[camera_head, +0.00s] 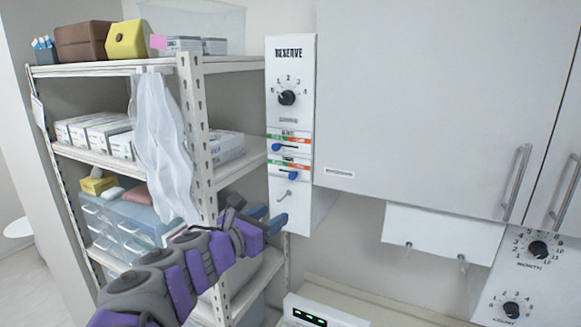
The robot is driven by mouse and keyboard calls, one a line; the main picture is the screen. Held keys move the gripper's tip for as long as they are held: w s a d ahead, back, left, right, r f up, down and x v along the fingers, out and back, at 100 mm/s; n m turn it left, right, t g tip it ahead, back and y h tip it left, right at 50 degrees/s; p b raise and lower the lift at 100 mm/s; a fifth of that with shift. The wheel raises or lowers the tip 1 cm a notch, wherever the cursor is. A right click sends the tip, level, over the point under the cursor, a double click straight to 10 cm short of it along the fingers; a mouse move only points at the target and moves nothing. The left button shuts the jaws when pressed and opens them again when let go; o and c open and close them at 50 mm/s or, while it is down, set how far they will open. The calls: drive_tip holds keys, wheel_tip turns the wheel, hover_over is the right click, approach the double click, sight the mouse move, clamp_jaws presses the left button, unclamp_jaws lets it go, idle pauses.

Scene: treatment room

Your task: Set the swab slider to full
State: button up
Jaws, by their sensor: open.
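A narrow white panel (277,75) headed RESERVE hangs on the wall right of the shelf. It carries a black dial and, below it, two horizontal sliders with green, white and orange label strips. The upper slider knob (276,147) is blue and sits at the left end of its slot. The lower slider knob (293,175) is blue and sits toward the right. The label print is too small to tell which is the swab slider. My gripper (267,217) is open and empty, below the sliders near the panel's lower left edge, apparently touching nothing.
A small lever (283,195) sits under the sliders. A metal shelf (230,64) with boxes, drawers and a hanging translucent sheet (161,140) stands close left of my arm. White cabinets (420,90) rise at right. A counter device (320,315) with a green display stands below.

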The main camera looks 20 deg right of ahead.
sight(290, 177)
drive_tip(key=w+a+r+n+t, duration=0.2)
drive_tip(key=w+a+n, duration=0.1)
drive_tip(key=a, duration=0.1)
drive_tip(key=x, duration=0.8)
drive_tip(key=p+x, duration=0.1)
drive_tip(key=x, duration=0.6)
drive_tip(key=shift+d+f, duration=0.15)
drive_tip(key=shift+d, duration=0.4)
drive_tip(key=shift+x, duration=0.85)
drive_tip(key=shift+s+d, duration=0.15)
drive_tip(key=shift+s, duration=0.05)
clamp_jaws()
